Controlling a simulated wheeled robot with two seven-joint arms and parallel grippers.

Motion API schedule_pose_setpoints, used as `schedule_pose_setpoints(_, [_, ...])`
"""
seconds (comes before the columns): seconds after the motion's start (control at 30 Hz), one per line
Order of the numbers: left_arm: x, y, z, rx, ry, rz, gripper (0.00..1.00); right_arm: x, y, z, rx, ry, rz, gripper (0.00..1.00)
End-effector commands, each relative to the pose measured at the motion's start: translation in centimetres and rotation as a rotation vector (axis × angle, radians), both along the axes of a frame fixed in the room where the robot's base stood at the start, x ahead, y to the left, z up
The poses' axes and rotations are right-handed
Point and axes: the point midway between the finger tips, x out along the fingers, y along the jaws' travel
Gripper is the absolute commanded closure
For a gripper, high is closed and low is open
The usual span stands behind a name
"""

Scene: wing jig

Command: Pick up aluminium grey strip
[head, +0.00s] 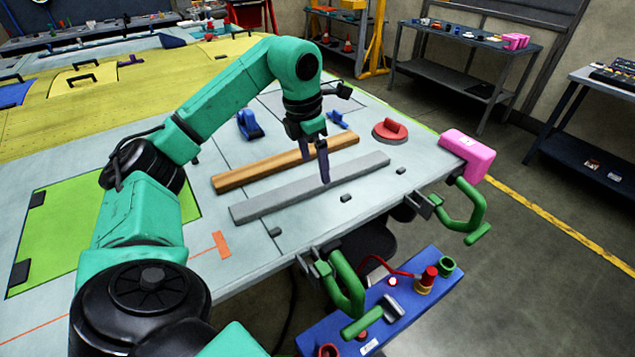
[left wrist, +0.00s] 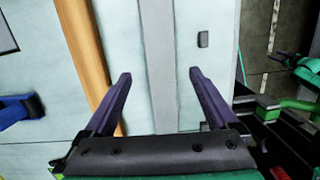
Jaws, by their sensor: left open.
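The aluminium grey strip (head: 270,200) lies flat on the pale table, parallel to a wooden strip (head: 245,177) just behind it. My left gripper (head: 316,165) points down over the grey strip, with its dark purple fingers apart and nothing between them in its grasp. In the left wrist view the grey strip (left wrist: 158,50) runs up the picture between the two fingertips (left wrist: 160,76), and the wooden strip (left wrist: 85,50) lies to the left. I cannot tell the exact height of the fingertips above the strip. My right gripper is not in view.
Green clamps (head: 470,212) grip the table's front edge. A pink block (head: 467,155) sits at the right corner, near a red round piece (head: 390,131). Small dark blocks (head: 345,198) lie in front of the strip. A blue tool tray (head: 400,305) stands below the edge.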

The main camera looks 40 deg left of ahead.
Motion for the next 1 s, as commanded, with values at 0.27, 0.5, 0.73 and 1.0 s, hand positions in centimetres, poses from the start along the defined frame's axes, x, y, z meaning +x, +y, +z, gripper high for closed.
schedule_pose_setpoints(0.27, [0.5, -0.1, -4.3, 0.0, 0.003, -0.001, 0.07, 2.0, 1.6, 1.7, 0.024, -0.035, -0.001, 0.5])
schedule_pose_setpoints(0.5, [0.6, -0.1, -4.5, -0.001, 0.0, -0.001, 0.27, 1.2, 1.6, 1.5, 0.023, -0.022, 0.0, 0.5])
schedule_pose_setpoints(0.73, [0.6, -0.1, -4.4, -0.001, 0.0, -0.001, 1.0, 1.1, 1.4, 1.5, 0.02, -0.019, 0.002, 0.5])
schedule_pose_setpoints(1.0, [0.6, -0.1, -4.2, -0.001, -0.002, -0.001, 1.0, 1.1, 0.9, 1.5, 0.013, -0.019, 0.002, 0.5])
